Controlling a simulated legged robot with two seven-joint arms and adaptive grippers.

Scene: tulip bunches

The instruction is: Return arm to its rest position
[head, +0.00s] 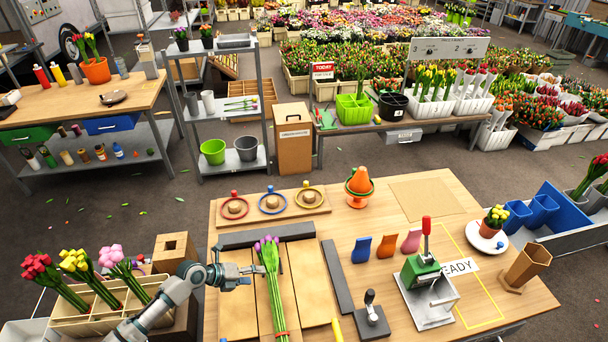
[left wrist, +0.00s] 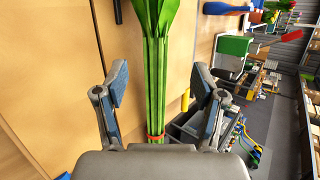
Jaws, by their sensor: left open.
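A bunch of purple tulips (head: 275,290) with green stems and a red band lies on the wooden work table (head: 450,205), along light boards between dark grey bars. My left gripper (head: 252,275) is beside the bunch, on its left. In the left wrist view my left gripper (left wrist: 160,82) is open, and the green stems (left wrist: 155,75) run up between its fingers in the picture, with the red band low down. I cannot tell whether the fingers touch the stems. My left arm comes in from the lower left. My right gripper does not show.
A divided wooden box (head: 95,318) with red, yellow and pink tulips stands at the lower left, near my arm. A square wooden block (head: 175,250) with a hole is close to my wrist. A green press (head: 420,272) and a black-handled tool (head: 371,318) stand to the right.

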